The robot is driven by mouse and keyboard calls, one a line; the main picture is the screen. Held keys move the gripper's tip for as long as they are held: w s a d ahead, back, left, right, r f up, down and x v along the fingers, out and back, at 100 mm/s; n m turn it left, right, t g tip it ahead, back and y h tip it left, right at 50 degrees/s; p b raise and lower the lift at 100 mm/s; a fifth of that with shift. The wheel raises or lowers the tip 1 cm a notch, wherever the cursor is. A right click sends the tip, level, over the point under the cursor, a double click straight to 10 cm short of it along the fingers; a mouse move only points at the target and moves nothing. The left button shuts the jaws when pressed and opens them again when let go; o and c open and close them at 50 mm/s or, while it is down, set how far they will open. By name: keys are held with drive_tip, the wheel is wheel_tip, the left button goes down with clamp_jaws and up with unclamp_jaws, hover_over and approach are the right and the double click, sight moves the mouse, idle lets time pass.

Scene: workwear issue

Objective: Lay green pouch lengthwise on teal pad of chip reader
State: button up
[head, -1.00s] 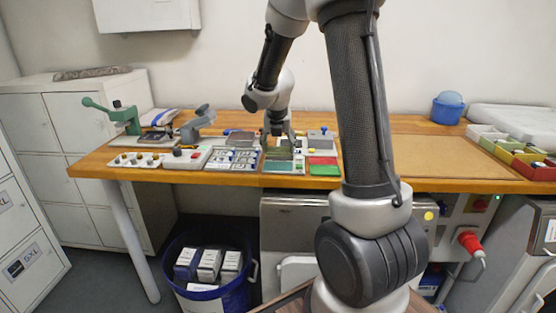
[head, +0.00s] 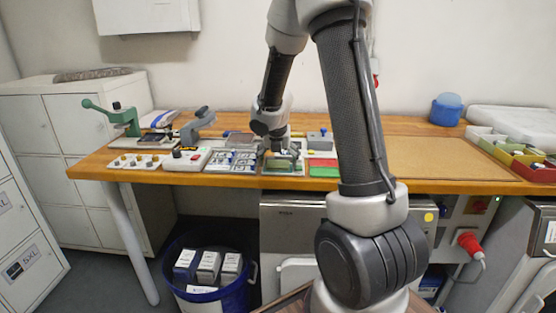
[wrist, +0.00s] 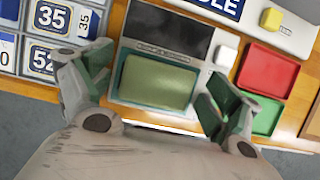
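In the wrist view the green pouch (wrist: 158,80) lies flat on the teal pad (wrist: 152,104) of the chip reader (wrist: 168,30). Its long side runs along the pad's long side, and a teal border shows around it. The reader's dark panel is just beyond the pad. My gripper is open, with one green-padded finger on each side of the pouch and a visible gap to it on both sides. In the head view my gripper (head: 283,155) is low over the reader, and it hides most of the pouch and pad.
A red tray (wrist: 267,70) and a green tray (wrist: 267,118) sit close to the right finger. Numbered compartments (wrist: 50,35) lie close on the left. A tan mat (head: 430,157) to the right on the bench (head: 400,122) is bare.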

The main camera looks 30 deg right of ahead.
drive_tip(key=shift+r, duration=0.35)
drive_tip(key=s+a+r+m, duration=0.1)
drive_tip(key=s+r+m, duration=0.1)
drive_tip(key=s+r, duration=0.35)
drive_tip(key=s+a+r+m, duration=0.2)
drive_tip(key=r, duration=0.6)
drive_tip(key=s+a+r+m+y, duration=0.1)
drive_tip(key=s+a+m, duration=0.1)
drive_tip(key=s+m, duration=0.9)
drive_tip(key=s+a+r+m+y, duration=0.1)
drive_tip(key=s+a+r+m, duration=0.1)
drive_tip(key=s+m, duration=1)
drive_tip(key=shift+s+r+m+y, duration=0.25)
drive_tip(key=shift+r+m+y, duration=0.05)
drive_tip(key=shift+m, duration=0.8)
